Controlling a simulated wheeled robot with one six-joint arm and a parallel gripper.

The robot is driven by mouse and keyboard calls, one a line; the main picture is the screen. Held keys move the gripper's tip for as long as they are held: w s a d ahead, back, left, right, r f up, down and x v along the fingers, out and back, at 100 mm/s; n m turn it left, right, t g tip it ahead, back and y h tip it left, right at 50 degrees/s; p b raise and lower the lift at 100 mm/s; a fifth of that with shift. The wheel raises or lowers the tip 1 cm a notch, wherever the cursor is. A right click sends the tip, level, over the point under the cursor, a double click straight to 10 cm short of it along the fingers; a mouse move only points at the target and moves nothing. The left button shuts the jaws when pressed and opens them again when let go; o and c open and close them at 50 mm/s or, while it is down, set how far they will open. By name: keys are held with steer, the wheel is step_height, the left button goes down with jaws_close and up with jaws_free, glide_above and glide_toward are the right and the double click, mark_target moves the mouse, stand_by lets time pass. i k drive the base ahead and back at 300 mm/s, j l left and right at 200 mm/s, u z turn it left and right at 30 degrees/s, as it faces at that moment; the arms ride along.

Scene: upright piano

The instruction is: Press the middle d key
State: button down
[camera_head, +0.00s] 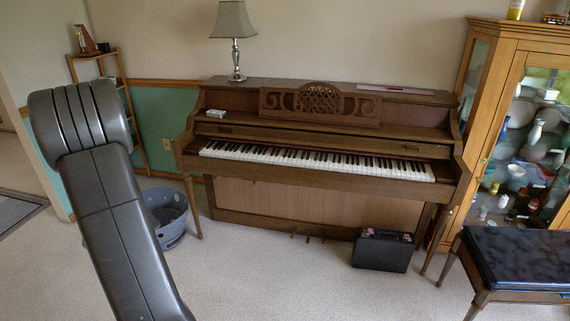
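A brown upright piano (250,102) stands against the back wall, with its lid open. Its keyboard (315,161) of white and black keys is fully exposed and runs across the middle of the view. The single keys are too small to tell the middle d key apart for certain; the middle of the keyboard is unobstructed. My arm's dark grey links rise at the left, in front of and apart from the piano. My gripper is not in view.
A grey lamp (233,24) stands on the piano. A black case (383,251) is on the floor before it. A dark-topped bench (520,256) and glass cabinet (487,120) are at the right. A grey basket (168,222) is left. The carpet in front is mostly free.

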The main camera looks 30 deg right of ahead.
mark_target(303, 162)
steer(key=i+l+z, duration=0.1)
steer(key=z, duration=0.3)
steer(key=i+l+z, duration=0.1)
steer(key=z, duration=0.25)
steer(key=i+z, duration=0.25)
steer(key=z, duration=0.15)
steer(key=i+z, duration=0.15)
steer(key=z, duration=0.25)
steer(key=i+j+z, duration=0.1)
steer(key=i, duration=0.35)
steer(key=i+j+z, duration=0.15)
steer(key=i+j, duration=0.2)
steer(key=i+j+z, duration=0.1)
steer(key=i+j, duration=0.15)
steer(key=i, duration=0.2)
